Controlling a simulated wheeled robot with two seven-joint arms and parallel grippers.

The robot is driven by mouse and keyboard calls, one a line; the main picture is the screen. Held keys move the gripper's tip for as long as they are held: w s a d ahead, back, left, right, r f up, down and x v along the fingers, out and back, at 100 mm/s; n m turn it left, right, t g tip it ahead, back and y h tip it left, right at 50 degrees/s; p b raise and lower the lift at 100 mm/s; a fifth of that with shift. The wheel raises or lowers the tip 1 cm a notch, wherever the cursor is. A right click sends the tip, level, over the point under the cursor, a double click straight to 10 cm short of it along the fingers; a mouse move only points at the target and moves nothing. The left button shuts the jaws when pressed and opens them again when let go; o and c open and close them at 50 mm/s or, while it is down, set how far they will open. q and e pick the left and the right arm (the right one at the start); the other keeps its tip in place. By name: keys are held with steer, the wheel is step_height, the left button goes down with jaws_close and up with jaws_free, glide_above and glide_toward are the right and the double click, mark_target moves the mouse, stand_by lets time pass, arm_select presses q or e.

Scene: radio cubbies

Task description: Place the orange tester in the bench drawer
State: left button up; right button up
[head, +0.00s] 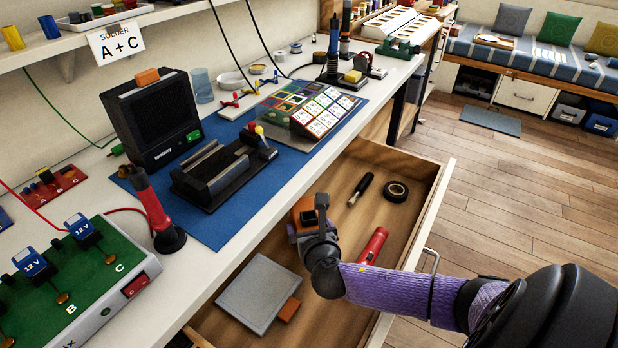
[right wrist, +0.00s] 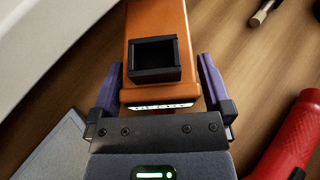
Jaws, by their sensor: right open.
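The orange tester (head: 303,211) is inside the open bench drawer (head: 429,204), near its bench side. In the right wrist view the tester (right wrist: 158,22) shows an orange body, a black square recess and a pale strip at its near end. My right gripper (right wrist: 160,85) is open, with a purple finger on each side of the tester's near end and small gaps showing. In the head view the right gripper (head: 305,231) reaches down into the drawer and partly hides the tester. I cannot tell whether the tester touches the drawer floor. My left gripper is out of view.
The drawer also holds a grey flat case (head: 258,292), a red torch (head: 373,243), a dark-handled tool (head: 361,188) and a black tape roll (head: 395,191). The bench top carries a black radio (head: 155,118), a blue mat (head: 213,228) and a green battery board (head: 85,275).

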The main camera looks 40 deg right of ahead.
steer(key=p+v, duration=0.5)
steer(key=v, duration=0.5)
steer(key=shift+s+a+r, duration=0.15)
steer(key=shift+r, duration=0.1)
steer(key=shift+s+a+r, duration=0.1)
steer(key=shift+s+a, duration=0.1)
steer(key=shift+s, duration=0.15)
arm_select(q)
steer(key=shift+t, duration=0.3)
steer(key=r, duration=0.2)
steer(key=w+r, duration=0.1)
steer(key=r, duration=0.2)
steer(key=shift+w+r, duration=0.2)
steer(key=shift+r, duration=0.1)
